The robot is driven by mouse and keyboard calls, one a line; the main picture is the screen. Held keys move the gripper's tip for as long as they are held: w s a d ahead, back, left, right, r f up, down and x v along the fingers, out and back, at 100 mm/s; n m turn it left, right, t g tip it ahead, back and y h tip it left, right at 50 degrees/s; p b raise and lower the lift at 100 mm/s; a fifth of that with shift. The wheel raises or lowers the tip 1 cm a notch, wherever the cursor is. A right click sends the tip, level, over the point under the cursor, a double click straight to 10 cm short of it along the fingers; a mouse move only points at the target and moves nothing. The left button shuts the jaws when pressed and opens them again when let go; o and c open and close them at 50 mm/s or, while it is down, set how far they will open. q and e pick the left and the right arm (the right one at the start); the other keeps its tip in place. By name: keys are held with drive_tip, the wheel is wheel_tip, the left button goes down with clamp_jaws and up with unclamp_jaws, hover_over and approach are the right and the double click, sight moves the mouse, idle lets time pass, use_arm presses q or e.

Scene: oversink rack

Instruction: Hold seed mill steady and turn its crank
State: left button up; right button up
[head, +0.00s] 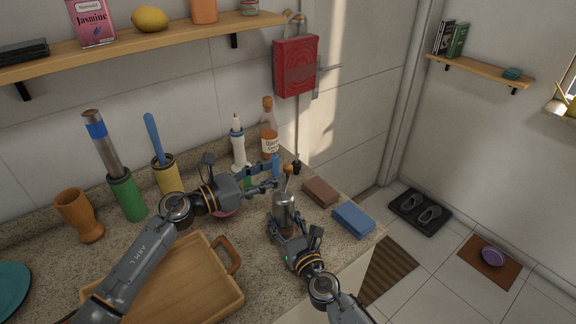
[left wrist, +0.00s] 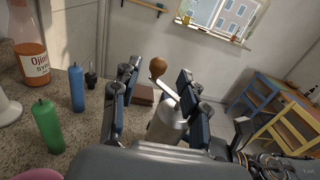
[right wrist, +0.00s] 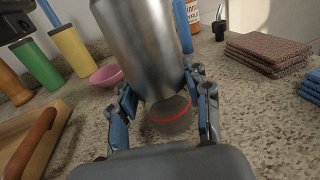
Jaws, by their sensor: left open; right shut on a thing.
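The seed mill (head: 285,214) is a silver metal cylinder standing upright on the counter, with a crank arm and a round wooden knob (head: 288,169) on top. In the right wrist view its metal body (right wrist: 140,45) rises above a clear lower part with a red ring. My right gripper (head: 282,236) is shut on the lower part of the mill. My left gripper (head: 272,178) is open beside the crank at the mill's top. In the left wrist view the knob (left wrist: 158,68) shows between the open fingers, beyond them; I cannot tell whether they touch it.
A wooden tray (head: 228,306) lies at the front left. A syrup bottle (head: 269,135), a white dispenser (head: 238,150) and a pink bowl (right wrist: 106,75) stand behind the arms.

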sight(288, 164)
use_arm(q)
drive_tip(key=x, duration=0.5)
drive_tip(key=shift+w+d, duration=0.2)
drive_tip(key=shift+d, duration=0.1)
clamp_jaws()
